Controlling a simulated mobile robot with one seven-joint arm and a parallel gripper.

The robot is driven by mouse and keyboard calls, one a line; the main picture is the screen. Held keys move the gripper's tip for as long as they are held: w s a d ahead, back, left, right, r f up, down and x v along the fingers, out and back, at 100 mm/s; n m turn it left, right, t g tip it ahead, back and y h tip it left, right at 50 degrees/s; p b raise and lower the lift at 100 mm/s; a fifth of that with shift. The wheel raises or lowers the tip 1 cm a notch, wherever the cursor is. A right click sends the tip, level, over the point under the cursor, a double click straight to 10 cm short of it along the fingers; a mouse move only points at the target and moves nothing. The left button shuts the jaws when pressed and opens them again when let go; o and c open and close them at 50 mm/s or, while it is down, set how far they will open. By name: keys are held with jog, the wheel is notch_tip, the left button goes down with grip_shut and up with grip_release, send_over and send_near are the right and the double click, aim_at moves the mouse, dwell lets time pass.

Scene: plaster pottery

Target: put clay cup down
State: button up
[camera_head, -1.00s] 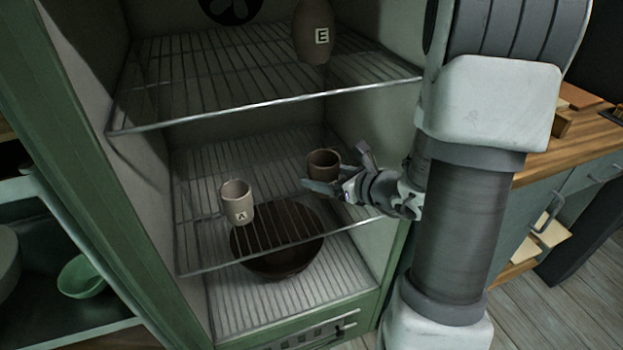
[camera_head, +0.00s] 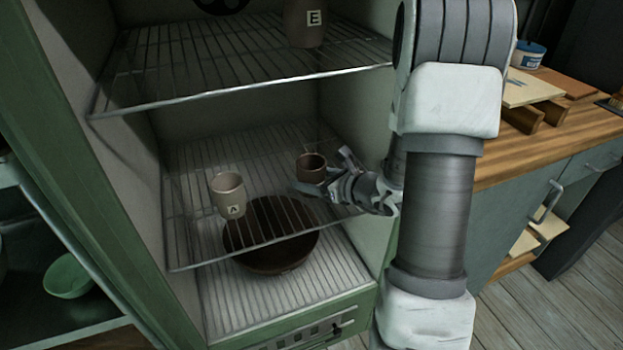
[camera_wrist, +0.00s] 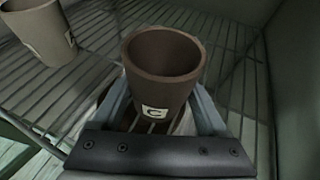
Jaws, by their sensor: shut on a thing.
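The brown clay cup (camera_head: 310,166) is between the fingers of my gripper (camera_head: 320,184), over the middle wire shelf (camera_head: 190,246) of the green cabinet. In the wrist view the clay cup (camera_wrist: 163,72) stands upright with a letter label facing me, and my gripper (camera_wrist: 160,108) is shut on it from both sides. The cup's base is partly hidden, so I cannot tell if it touches the shelf. A lighter cup marked A (camera_head: 229,194) stands on the same shelf to the left, apart from my gripper.
A dark brown bowl (camera_head: 270,258) sits below the middle shelf. A brown vessel marked E (camera_head: 306,26) stands on the upper shelf (camera_head: 240,85). The cabinet's right wall is close to my arm. Free shelf shows between the two cups.

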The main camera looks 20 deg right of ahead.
jog(key=o, duration=1.5)
jog(key=shift+f, duration=0.1)
jog(key=shift+r, duration=0.2)
jog(key=shift+s+d+r+p, duration=0.2)
jog(key=shift+s+p, duration=0.05)
jog(key=shift+p, duration=0.1)
jog(key=p+v, duration=0.2)
jog(key=v, duration=0.9)
jog(key=shift+s+p, duration=0.15)
jog(key=shift+p, duration=0.15)
